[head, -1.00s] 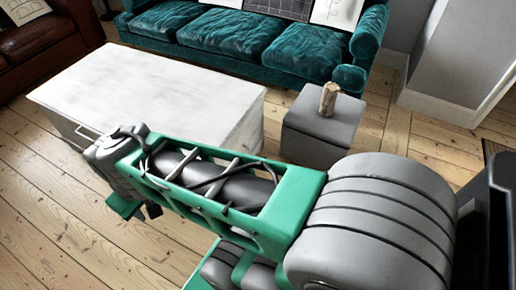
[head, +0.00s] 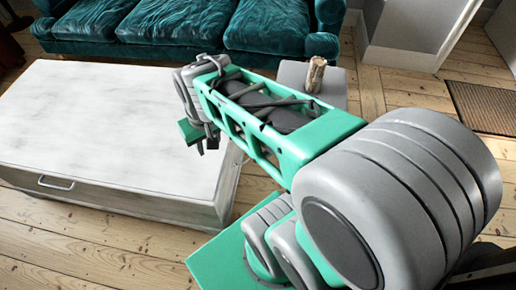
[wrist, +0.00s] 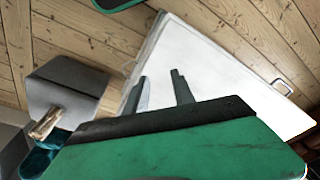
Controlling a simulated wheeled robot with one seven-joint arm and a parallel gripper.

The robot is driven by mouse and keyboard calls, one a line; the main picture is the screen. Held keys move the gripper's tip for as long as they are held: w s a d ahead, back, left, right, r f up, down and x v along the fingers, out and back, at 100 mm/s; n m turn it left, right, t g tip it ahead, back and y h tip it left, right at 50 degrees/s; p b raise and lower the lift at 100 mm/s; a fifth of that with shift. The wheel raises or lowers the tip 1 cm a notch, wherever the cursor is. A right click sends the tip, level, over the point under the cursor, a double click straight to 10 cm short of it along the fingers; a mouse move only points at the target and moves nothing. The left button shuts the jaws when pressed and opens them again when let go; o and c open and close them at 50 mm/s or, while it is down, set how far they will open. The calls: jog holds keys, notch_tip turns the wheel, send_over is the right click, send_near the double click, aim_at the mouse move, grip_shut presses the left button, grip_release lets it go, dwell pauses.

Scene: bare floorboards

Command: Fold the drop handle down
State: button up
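The drop handle (head: 56,182) is a thin metal loop on the front side of a low white chest (head: 95,115), left in the head view. It also shows in the wrist view (wrist: 283,86), at the right edge of the chest. Its exact tilt is too small to tell. My gripper (head: 206,146) is over the right end of the chest in the head view, well apart from the handle. In the wrist view its two dark fingers (wrist: 160,82) are spread with nothing between them.
A teal sofa (head: 190,25) stands behind the chest. A grey block (head: 325,85) with a wooden piece (head: 315,74) on top is to the right of the chest. Bare floorboards (head: 80,255) lie free in front of the chest. A mat (head: 485,107) lies far right.

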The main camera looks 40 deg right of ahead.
jog(key=w+d+f+m+b, duration=0.35)
jog(key=d+f, duration=0.45)
jog(key=f, duration=0.3)
jog(key=w+d+f+m+y+b, duration=0.15)
jog(key=w+d+f+b, duration=0.25)
jog(key=d+f, duration=0.5)
jog(key=w+d+f+m+b, duration=0.35)
jog(key=d+f, duration=0.25)
jog(key=f, duration=0.7)
jog(key=shift+g, duration=0.3)
jog(key=f+b, duration=0.1)
jog(key=f, duration=0.1)
jog(key=a+f+b, duration=0.1)
jog(key=f, duration=0.1)
jog(key=w+f, duration=0.1)
jog(key=f, duration=0.2)
jog(key=shift+a+b, duration=0.15)
jog(key=shift+b, duration=0.25)
grip_shut()
